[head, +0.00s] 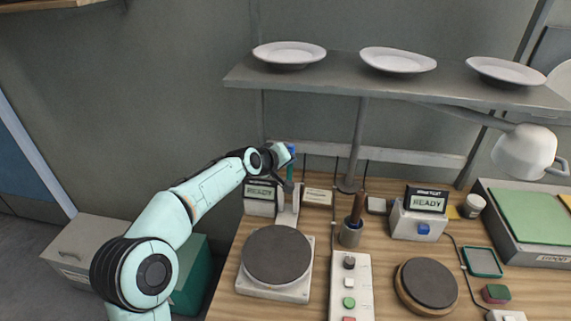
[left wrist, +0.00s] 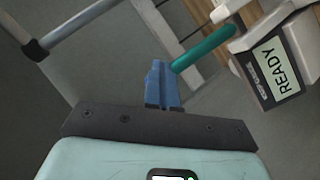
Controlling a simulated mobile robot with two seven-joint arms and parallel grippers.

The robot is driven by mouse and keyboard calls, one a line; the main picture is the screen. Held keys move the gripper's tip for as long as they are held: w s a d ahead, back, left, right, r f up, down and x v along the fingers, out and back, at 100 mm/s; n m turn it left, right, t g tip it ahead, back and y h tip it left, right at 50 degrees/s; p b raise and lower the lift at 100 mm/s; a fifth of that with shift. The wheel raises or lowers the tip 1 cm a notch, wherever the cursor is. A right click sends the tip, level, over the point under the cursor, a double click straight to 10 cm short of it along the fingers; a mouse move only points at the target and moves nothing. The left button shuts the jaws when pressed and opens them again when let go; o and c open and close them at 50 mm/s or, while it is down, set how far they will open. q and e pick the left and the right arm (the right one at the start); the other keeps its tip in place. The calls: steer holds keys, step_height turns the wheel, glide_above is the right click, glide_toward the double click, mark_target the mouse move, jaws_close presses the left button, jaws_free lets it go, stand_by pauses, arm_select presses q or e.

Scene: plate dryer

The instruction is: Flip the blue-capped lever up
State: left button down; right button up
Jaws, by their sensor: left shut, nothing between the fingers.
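The lever (head: 290,173) shows in the head view as a teal rod standing up from a white base behind the left dark disc, with blue at its top. In the left wrist view the teal lever (left wrist: 205,48) runs from the white base towards my fingers. My left gripper (head: 290,151) is at the lever's top. In the left wrist view its blue fingers (left wrist: 162,84) are shut together with the rod's end right beside them. I cannot tell the lever's blue cap apart from the blue fingers, or whether they touch. My right gripper is not in view.
A white READY display (head: 259,197) stands just left of the lever. A dark disc on a white plate (head: 276,255) lies in front. A brush in a cup (head: 351,232) stands to the right. A shelf (head: 340,82) with plates hangs above.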

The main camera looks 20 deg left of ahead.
arm_select(q)
steer(key=c, duration=1.4)
jaws_free()
steer(key=shift+w+f, duration=0.45)
steer(key=shift+o, duration=1.2)
steer(key=b+v, duration=0.3)
steer(key=v, duration=1.1)
steer(key=shift+s+d+r, duration=0.15)
steer(key=shift+s+r, duration=0.05)
steer(key=shift+s, duration=0.15)
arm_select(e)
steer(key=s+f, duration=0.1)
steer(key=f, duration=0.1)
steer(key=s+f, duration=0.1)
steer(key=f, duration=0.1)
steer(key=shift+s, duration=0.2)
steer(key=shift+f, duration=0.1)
